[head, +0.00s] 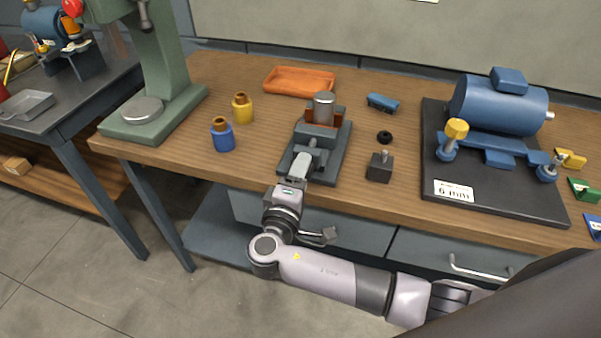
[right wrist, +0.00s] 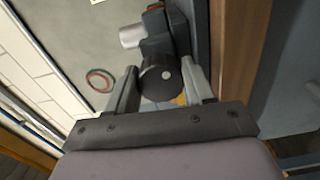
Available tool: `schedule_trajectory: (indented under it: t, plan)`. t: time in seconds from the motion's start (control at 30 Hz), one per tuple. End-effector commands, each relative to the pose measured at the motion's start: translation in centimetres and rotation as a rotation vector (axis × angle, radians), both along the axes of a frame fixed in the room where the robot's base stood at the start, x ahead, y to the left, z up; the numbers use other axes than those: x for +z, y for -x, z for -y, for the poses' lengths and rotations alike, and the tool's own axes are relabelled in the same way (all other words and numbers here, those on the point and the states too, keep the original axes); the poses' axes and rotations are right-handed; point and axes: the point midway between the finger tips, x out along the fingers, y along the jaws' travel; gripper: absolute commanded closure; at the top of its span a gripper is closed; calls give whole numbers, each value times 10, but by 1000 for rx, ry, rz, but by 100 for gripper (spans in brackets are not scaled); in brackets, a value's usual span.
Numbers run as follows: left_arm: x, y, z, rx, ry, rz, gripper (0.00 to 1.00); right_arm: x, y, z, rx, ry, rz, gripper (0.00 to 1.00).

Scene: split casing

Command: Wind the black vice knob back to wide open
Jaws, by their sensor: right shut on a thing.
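The grey vice (head: 341,157) stands near the front edge of the wooden bench. A grey metal cylinder (head: 323,106) stands upright at its copper-coloured jaws (head: 338,119); I cannot tell if it is clamped tightly. My right gripper (head: 305,162) reaches the front of the vice from below. In the right wrist view the black knob (right wrist: 158,76), with a pale dot on its face, sits between the two fingers of the right gripper (right wrist: 163,84), which is shut on it. In the head view the knob is hidden by the gripper. My left gripper is out of view.
A dark block with a pin (head: 379,168) and a small black ring (head: 384,137) lie right of the vice. Blue (head: 223,137) and yellow (head: 242,109) bottles stand left. An orange tray (head: 298,81) lies behind. A blue motor (head: 500,104) on a dark plate fills the right.

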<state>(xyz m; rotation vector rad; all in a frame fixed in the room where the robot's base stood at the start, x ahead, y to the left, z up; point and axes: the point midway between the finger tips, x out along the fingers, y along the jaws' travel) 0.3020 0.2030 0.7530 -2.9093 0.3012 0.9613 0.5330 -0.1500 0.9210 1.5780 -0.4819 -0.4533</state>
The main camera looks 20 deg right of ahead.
Motion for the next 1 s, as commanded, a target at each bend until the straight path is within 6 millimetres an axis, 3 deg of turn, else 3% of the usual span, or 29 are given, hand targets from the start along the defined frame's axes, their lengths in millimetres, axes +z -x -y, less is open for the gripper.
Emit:
schedule_trajectory:
  t: [1.0]
  plan:
    - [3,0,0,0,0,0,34,0,1,1,-8,800,-546,79]
